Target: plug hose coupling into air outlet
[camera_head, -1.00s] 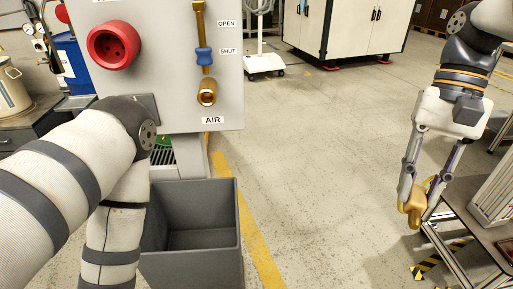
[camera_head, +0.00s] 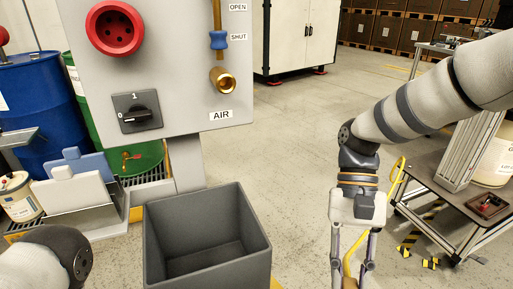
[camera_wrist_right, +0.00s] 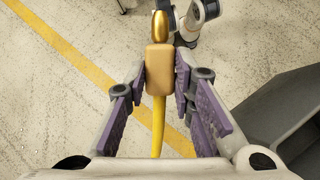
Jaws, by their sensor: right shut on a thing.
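The air outlet (camera_head: 222,80) is a brass fitting on the grey panel (camera_head: 165,75), above the AIR label, with nothing plugged into it. My right gripper (camera_head: 351,280) hangs low, right of the panel and apart from it. It is shut on the hose coupling, a tan body (camera_wrist_right: 160,70) with a brass tip (camera_wrist_right: 160,25), between the purple finger pads in the right wrist view. The yellow hose (camera_wrist_right: 158,128) runs back from the coupling towards the palm. Part of my left arm shows at the lower left in the head view; its gripper is out of sight.
A valve lever with a blue grip (camera_head: 218,40) hangs above the outlet beside SHUT. A red socket (camera_head: 115,28) and black switch (camera_head: 136,112) are on the panel. An open grey bin (camera_head: 207,210) stands below. A cart (camera_head: 445,190) stands right.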

